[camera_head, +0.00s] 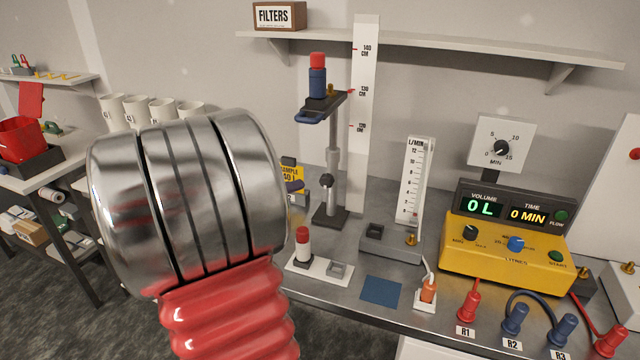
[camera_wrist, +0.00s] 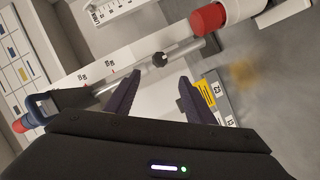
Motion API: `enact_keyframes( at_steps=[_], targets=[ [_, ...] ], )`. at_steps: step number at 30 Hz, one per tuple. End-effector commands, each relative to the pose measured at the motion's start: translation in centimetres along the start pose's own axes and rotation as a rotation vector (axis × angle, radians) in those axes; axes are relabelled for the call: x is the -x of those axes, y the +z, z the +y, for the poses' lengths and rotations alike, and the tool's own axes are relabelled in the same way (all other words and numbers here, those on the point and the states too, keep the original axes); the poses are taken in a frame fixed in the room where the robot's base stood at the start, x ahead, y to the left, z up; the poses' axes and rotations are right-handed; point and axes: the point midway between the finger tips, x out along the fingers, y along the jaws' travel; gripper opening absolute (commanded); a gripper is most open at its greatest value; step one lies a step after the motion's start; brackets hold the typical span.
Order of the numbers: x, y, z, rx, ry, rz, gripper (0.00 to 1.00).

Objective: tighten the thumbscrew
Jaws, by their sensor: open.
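The stand (camera_head: 333,150) has a thin grey column on a dark foot. A black round knob (camera_head: 327,181), which looks like the thumbscrew, sits on the column's lower part. It also shows in the wrist view (camera_wrist: 160,59), just beyond and between my fingertips. My gripper (camera_wrist: 159,77) is open with nothing between its dark purple fingers. A gap to the knob seems to remain. A small brass screw (camera_head: 331,90) sits by the platform at the column's top.
A blue tube with a red cap (camera_head: 317,75) stands on the platform. A height scale (camera_head: 365,110) rises behind the column. A yellow sample label (camera_head: 291,178) is beside my gripper. A flowmeter (camera_head: 414,180) and a yellow pump box (camera_head: 505,245) stand to the right.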

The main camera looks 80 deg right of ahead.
Motion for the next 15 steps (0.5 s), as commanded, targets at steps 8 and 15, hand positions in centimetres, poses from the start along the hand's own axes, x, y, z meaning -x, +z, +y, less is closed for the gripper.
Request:
enact_keyframes(
  at_steps=[8, 15],
  targets=[
    [-1.9, 0.0, 0.0, -0.001, 0.001, -0.001, 0.49],
    [-5.2, 0.0, 0.0, -0.002, 0.001, -0.002, 0.49]
  ],
)
